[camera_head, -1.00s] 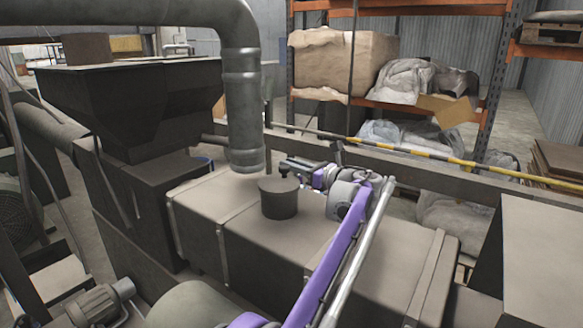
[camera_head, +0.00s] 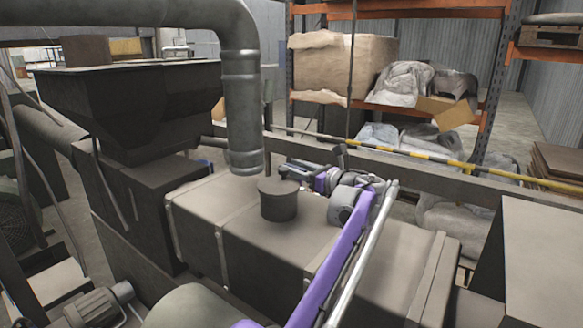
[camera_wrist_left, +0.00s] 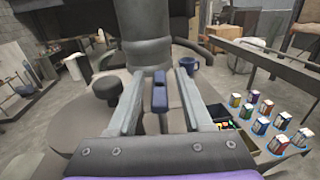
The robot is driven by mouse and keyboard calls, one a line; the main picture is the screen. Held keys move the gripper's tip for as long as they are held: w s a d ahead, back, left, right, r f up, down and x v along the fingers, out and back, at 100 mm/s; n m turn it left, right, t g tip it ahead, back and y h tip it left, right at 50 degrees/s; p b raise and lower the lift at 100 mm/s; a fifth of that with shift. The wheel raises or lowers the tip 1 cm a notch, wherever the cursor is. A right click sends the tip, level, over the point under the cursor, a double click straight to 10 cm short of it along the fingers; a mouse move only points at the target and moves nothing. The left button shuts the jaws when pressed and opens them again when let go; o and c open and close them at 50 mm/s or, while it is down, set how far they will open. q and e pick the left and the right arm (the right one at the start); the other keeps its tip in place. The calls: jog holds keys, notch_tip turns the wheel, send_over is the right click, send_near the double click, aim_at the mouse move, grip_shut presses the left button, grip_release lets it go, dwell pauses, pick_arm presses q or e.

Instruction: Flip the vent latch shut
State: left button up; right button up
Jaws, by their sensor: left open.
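A small dark blue lever (camera_wrist_left: 160,92), which looks like the vent latch, stands between my left fingers in the left wrist view. It appears upright, in front of a thick grey pipe (camera_wrist_left: 146,50). My left gripper (camera_wrist_left: 158,82) is open, with one finger on each side of the lever; I cannot tell whether either touches it. In the head view my left gripper (camera_head: 287,170) is small and partly hidden, beside the lower end of the grey pipe (camera_head: 243,110). The latch cannot be made out there. My right gripper is not in view.
A short dark cylinder (camera_head: 278,202) stands on the long grey housing (camera_head: 265,245), close to my left gripper. It also shows as a round knob in the wrist view (camera_wrist_left: 107,90). A blue mug (camera_wrist_left: 189,64) and several small boxes (camera_wrist_left: 262,125) lie beyond to the right.

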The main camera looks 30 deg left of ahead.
pick_arm(q)
jog(key=v, duration=0.9)
jog(key=shift+s+d+b, duration=0.1)
jog(key=shift+d+b, duration=0.25)
jog(key=shift+s+d+f, duration=0.1)
jog(key=shift+d+f, duration=0.05)
jog(key=shift+d, duration=0.55)
jog(key=shift+a, duration=0.2)
jog(key=x, duration=1)
jog(key=shift+a+p, duration=0.15)
jog(key=shift+p, duration=0.15)
jog(key=shift+c, duration=0.2)
grip_shut()
